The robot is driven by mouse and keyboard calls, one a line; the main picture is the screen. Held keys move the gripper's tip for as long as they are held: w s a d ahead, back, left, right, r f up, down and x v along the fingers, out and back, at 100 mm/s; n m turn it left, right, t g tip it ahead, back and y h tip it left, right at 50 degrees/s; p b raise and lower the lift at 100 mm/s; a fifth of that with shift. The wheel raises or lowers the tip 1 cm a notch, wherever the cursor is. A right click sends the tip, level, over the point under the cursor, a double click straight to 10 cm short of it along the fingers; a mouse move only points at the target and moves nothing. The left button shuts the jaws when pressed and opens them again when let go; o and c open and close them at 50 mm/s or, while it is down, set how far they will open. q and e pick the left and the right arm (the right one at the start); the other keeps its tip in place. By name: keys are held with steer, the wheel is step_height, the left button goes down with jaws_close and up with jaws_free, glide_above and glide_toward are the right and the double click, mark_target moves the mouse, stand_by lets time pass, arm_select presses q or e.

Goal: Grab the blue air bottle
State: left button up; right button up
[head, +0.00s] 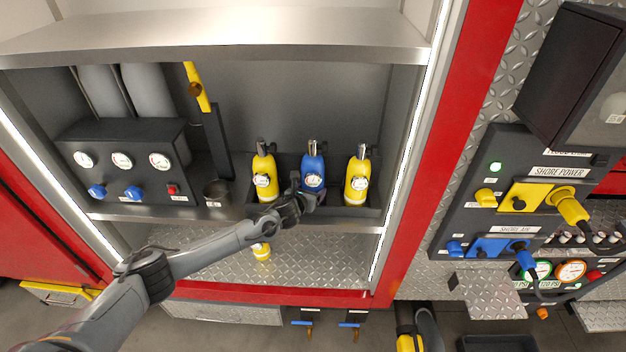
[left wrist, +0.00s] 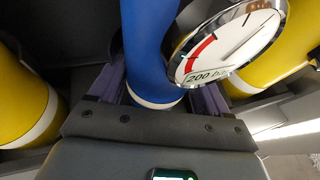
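The blue air bottle (head: 313,170) stands upright in a dark holder on the compartment shelf, between two yellow bottles, with a round gauge on its front. My left gripper (head: 308,198) is at the lower front of the blue bottle. In the left wrist view the blue bottle (left wrist: 150,45) rises between the two fingers (left wrist: 155,95), one on each side. The fingers look spread, and no firm contact shows. The fingertips are partly hidden by the bottle. My right gripper is not in view.
Yellow bottles stand close on the left (head: 264,172) and right (head: 357,176) of the blue one. A gauge panel (head: 125,165) is at the shelf's left. A metal shelf (head: 220,38) lies above. Shore power and air panels (head: 520,200) are on the right.

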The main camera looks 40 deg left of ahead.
arm_select(q)
jaws_close()
steer(key=shift+w+r, duration=0.1)
steer(key=shift+r, duration=0.2)
